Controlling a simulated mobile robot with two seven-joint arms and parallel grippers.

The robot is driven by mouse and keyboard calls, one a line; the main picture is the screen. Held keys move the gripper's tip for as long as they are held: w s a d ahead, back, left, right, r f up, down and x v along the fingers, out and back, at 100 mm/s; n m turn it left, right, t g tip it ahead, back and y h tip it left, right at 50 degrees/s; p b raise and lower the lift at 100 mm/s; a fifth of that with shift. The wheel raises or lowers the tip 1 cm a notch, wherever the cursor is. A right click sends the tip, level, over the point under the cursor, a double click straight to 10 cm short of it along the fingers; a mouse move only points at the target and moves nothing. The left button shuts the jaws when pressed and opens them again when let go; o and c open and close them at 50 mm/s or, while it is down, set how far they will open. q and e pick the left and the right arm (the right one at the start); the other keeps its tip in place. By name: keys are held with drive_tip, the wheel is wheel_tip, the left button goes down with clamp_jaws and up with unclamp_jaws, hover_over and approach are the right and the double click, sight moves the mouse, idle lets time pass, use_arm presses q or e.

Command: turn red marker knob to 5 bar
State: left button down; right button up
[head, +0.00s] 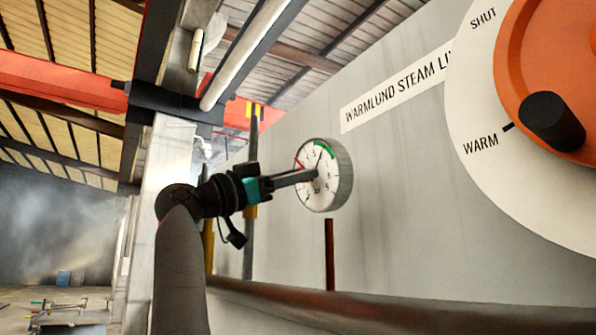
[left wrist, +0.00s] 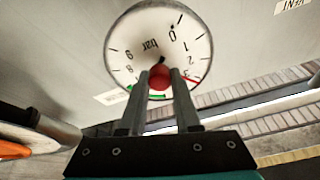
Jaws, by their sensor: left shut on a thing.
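The round white pressure gauge (head: 337,191) is mounted on the grey panel, with a green band at its upper right edge. It also shows upside down in the left wrist view (left wrist: 125,42), with "bar" and numbers readable. The red knob (left wrist: 159,77) sits at the dial's centre. My left gripper (left wrist: 160,80) is shut on this knob, one finger on each side. The red marker (left wrist: 190,80) points close to 3, as far as the small numbers show. In the head view the gripper (head: 312,174) reaches the dial from the left and covers part of it. My right gripper is not in view.
A large orange wheel (head: 515,50) with a black handle (head: 552,121) stands at the right on a white plate marked SHUT and WARM. A brown pipe (head: 400,307) runs below the gauge. A steam line label (head: 395,90) is above it.

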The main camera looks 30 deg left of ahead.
use_arm(q)
drive_tip(key=m+g+p, duration=0.1)
drive_tip(key=m+p, duration=0.2)
drive_tip(key=m, duration=0.3)
drive_tip(key=shift+m+h, duration=0.4)
drive_tip(key=m+g+p, duration=0.1)
drive_tip(key=m+p, duration=0.1)
drive_tip(key=m, duration=0.1)
drive_tip(key=shift+m, duration=0.3)
drive_tip(key=shift+d+f+m+g+p, duration=0.1)
drive_tip(key=shift+m+g+p, duration=0.45)
drive_tip(key=shift+m, duration=0.65)
drive_tip(key=c, duration=0.6)
unclamp_jaws()
drive_tip(key=b+v, duration=0.5)
drive_tip(key=v, duration=1)
drive_tip(key=shift+f, duration=0.3)
